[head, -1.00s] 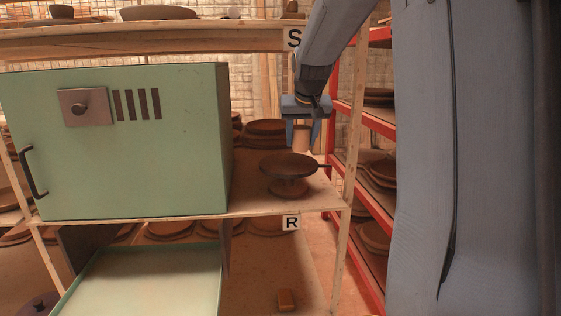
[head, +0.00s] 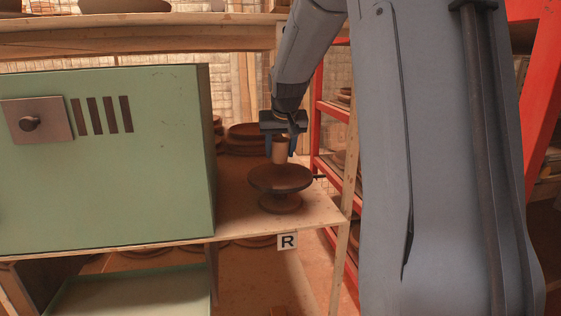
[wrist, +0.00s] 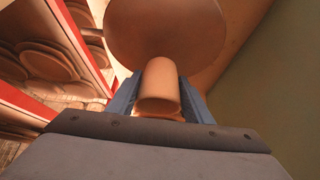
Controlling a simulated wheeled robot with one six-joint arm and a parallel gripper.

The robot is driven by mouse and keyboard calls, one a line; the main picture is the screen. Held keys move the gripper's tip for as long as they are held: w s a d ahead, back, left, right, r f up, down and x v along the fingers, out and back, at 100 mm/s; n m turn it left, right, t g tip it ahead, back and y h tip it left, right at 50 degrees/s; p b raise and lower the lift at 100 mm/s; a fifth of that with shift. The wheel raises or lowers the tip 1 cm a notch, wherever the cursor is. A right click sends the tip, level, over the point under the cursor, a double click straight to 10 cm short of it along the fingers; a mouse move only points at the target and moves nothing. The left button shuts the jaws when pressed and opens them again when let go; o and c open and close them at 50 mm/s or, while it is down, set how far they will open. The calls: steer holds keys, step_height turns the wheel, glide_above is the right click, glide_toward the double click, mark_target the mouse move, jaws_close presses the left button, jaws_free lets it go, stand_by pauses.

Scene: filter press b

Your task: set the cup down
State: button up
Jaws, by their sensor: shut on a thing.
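My gripper (head: 280,146) is shut on a small brown clay cup (head: 279,152), held upright between the blue fingers. The cup is just above or behind the round dark-brown turntable (head: 281,179) on its pedestal; I cannot tell whether they touch. In the wrist view the cup (wrist: 160,88) shows between the two fingers, its round end facing the camera, with the turntable's broad disc (wrist: 168,32) beyond it. The turntable stands on the wooden shelf (head: 240,215), right of the green cabinet.
The green cabinet (head: 110,160) stands close on the left. Stacked brown plates (head: 246,137) lie behind the turntable. A wooden post and red racks (head: 328,112) stand at the right.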

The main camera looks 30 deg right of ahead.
mark_target(281, 154)
steer(key=shift+f, duration=1.8)
steer(key=o, duration=1.1)
steer(key=shift+f, duration=0.1)
steer(key=v, duration=1.2)
